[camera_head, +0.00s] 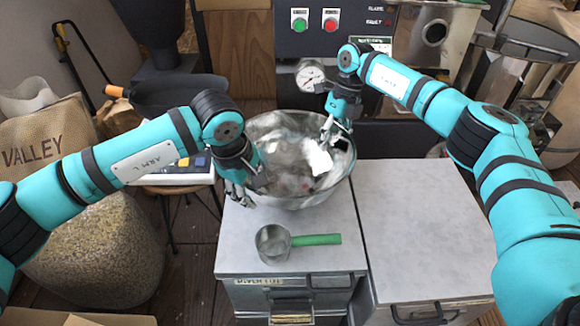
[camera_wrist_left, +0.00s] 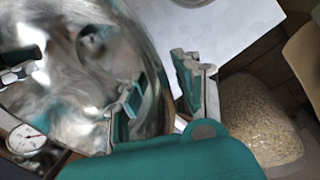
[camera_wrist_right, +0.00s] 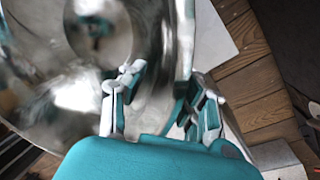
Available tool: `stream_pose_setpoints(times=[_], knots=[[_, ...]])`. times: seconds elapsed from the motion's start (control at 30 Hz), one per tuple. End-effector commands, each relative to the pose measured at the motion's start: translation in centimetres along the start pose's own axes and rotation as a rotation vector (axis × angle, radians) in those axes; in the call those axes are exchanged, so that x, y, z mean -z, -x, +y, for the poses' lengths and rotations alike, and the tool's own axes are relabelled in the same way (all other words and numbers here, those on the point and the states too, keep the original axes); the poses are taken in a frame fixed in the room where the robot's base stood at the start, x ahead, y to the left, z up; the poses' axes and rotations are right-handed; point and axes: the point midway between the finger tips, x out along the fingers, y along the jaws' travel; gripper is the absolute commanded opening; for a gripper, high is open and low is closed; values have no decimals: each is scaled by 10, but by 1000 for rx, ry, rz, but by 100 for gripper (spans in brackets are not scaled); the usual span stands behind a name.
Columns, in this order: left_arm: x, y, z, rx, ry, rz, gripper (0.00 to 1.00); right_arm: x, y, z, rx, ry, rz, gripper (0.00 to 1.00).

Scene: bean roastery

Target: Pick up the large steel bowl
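The large steel bowl (camera_head: 285,150) appears to stand upright at the back of the left cabinet top. My left gripper (camera_head: 248,188) is at the bowl's left rim. In the left wrist view it (camera_wrist_left: 157,85) is open, with one finger inside the bowl (camera_wrist_left: 60,95) and one outside. My right gripper (camera_head: 336,134) is at the right rim. In the right wrist view it (camera_wrist_right: 165,88) is open, with one finger over the inside of the bowl (camera_wrist_right: 60,75) and one outside the rim. Whether any finger touches the wall, I cannot tell.
A small steel scoop (camera_head: 274,244) with a green handle lies on the cabinet top (camera_head: 240,215) in front of the bowl. The right cabinet top (camera_head: 425,220) is clear. A pressure gauge (camera_head: 310,76) is behind the bowl. A burlap sack (camera_head: 45,145) and a bean-filled container (camera_head: 95,255) stand left.

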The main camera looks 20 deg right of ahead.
Motion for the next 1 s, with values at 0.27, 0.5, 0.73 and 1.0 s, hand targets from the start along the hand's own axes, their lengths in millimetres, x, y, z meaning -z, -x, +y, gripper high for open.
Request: stream_pose_setpoints(times=[0.27, 0.5, 0.73, 1.0], knots=[[0, 0, 0, 0, 0, 0, 4, 0, 0, 0, 0, 0, 0, 3], [0, 0, 0, 0, 0, 0, 0, 0, 0, 0, 0, 0, 0, 0], [0, 1, 0, -1, 0, 0, 0, 0, 0, 0, 0, 1, 0, 0], [0, 6, 2, -2, 0, 0, 0, 0, 6, 2, -1, 1, -1, 0]])
